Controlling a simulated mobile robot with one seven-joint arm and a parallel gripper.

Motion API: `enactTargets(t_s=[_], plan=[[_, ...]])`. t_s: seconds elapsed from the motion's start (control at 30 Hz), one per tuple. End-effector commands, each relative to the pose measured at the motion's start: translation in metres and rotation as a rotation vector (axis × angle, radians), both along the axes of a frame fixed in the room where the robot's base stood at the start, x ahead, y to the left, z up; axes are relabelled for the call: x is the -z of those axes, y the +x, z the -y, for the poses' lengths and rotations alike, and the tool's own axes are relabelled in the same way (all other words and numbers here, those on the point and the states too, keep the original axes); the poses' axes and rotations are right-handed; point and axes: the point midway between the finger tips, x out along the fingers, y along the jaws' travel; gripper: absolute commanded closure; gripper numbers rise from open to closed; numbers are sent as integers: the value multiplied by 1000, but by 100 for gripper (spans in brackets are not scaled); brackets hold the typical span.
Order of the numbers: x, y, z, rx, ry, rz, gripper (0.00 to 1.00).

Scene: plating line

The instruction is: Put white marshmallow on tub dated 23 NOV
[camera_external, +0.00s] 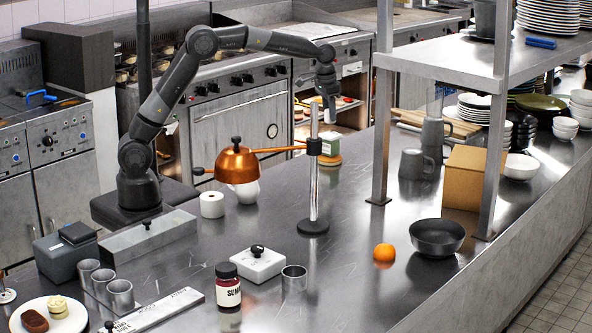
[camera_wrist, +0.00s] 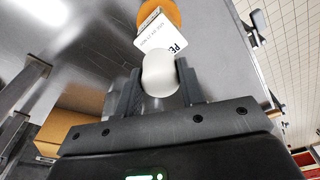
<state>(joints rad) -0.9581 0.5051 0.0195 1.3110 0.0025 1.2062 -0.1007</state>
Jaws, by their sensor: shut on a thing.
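My gripper (camera_external: 328,100) is raised at the back of the counter, beside the upright stand. In the wrist view, my gripper's two fingers (camera_wrist: 159,82) are shut on a white, rounded marshmallow (camera_wrist: 158,72). Just beyond it in that view is a white label face (camera_wrist: 153,38) with dark print, of which only "PE" reads clearly, and a round orange-brown piece (camera_wrist: 160,13). A small labelled tub (camera_external: 329,147) stands below my gripper in the external view. I cannot read the date 23 NOV on anything.
A copper pan-shaped piece (camera_external: 237,164) on the stand (camera_external: 313,222) is left of my gripper. A white knobbed box (camera_external: 258,265), a "SUM" jar (camera_external: 228,288), an orange (camera_external: 384,252) and a dark bowl (camera_external: 437,238) stand nearer. A shelf post (camera_external: 381,130) rises right.

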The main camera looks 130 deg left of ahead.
Motion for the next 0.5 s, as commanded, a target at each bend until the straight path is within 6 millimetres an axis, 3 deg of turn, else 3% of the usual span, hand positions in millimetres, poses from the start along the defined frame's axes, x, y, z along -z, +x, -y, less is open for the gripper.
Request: enactTargets(t_s=[0.17, 0.4, 0.5], plan=[[9, -1, -4, 2, 0, 0, 71], [41, -2, -5, 1, -1, -1, 71], [43, -2, -4, 1, 1, 0, 71]])
